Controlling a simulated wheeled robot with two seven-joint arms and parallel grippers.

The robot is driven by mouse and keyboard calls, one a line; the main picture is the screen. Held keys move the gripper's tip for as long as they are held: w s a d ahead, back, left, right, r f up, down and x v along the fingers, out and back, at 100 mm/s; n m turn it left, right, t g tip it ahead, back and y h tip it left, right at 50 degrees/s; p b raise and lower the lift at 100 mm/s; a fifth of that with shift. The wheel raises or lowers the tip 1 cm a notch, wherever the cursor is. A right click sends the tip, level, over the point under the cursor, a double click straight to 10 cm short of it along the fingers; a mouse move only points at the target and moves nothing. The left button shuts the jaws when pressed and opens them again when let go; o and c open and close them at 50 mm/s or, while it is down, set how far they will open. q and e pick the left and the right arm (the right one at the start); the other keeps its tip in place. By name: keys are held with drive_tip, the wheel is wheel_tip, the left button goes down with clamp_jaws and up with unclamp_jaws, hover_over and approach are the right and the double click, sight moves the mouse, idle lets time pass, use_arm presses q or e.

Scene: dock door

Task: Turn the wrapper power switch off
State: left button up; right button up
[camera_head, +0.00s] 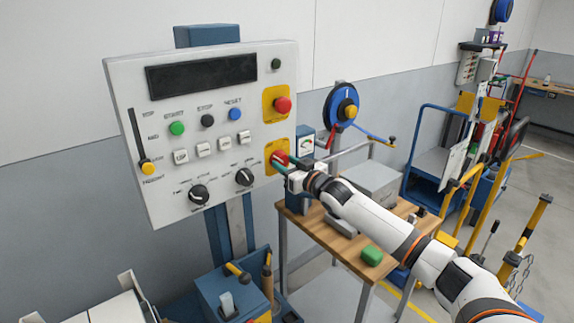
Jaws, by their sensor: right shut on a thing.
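The wrapper's control panel (225,182) is a light grey box on a blue post. The power switch (281,157) is a red knob on a yellow plate at the panel's lower right. My right gripper (283,164) reaches in from the right and is shut on the switch. The fingers cover part of the knob, so I cannot tell which way it is turned. My left gripper is not in view.
A red mushroom button (283,105) sits on another yellow plate just above the switch. Two black knobs (244,177) are to its left. A blue cart (432,160) stands farther right.

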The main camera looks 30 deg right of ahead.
drive_tip(key=o, duration=1)
drive_tip(key=shift+s+f, duration=0.2)
drive_tip(key=shift+s, duration=0.25)
drive_tip(key=shift+s+d+r+b, duration=0.15)
drive_tip(key=shift+s+b, duration=0.45)
drive_tip(key=shift+s, duration=1.25)
drive_tip(key=shift+s+d+f+b, duration=0.15)
drive_tip(key=shift+s+b, duration=0.4)
drive_tip(key=shift+s, duration=1.25)
drive_tip(key=shift+s+d+r+b, duration=0.15)
drive_tip(key=shift+s+b, duration=0.45)
drive_tip(key=shift+s, duration=1.25)
